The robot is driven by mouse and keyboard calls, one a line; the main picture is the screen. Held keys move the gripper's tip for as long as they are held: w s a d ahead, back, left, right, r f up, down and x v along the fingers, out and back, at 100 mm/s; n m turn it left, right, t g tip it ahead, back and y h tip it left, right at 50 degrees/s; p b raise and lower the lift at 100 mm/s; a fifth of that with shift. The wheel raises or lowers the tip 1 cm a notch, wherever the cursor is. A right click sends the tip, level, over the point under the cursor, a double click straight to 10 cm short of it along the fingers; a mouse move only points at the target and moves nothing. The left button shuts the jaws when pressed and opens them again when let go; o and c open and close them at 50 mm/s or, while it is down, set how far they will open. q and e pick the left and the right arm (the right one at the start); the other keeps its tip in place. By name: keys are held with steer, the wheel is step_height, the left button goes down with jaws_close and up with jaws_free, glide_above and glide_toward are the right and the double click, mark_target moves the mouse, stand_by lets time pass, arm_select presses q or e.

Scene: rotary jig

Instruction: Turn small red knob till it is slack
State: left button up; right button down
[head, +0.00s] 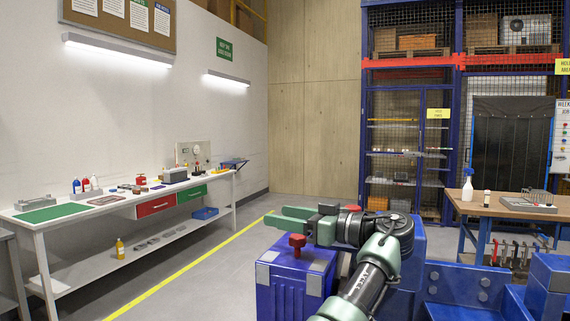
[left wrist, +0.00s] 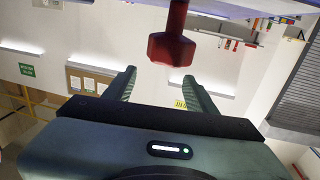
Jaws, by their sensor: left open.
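My left gripper (head: 277,215), with green fingers, is level above the block and points left, close by the knob. I cannot tell whether a finger touches the knob. My right gripper is not in view.
Blue metal structure (head: 470,287) continues right of the block. A white workbench (head: 103,210) with tools runs along the left wall. A wooden-topped bench (head: 480,205) with a spray bottle (head: 467,185) is at the right. The floor beside the yellow line (head: 190,270) is clear.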

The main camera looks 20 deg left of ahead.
arm_select(q)
step_height(320, 180, up, 16)
steer(key=p, duration=0.7)
steer(key=shift+f, duration=0.25)
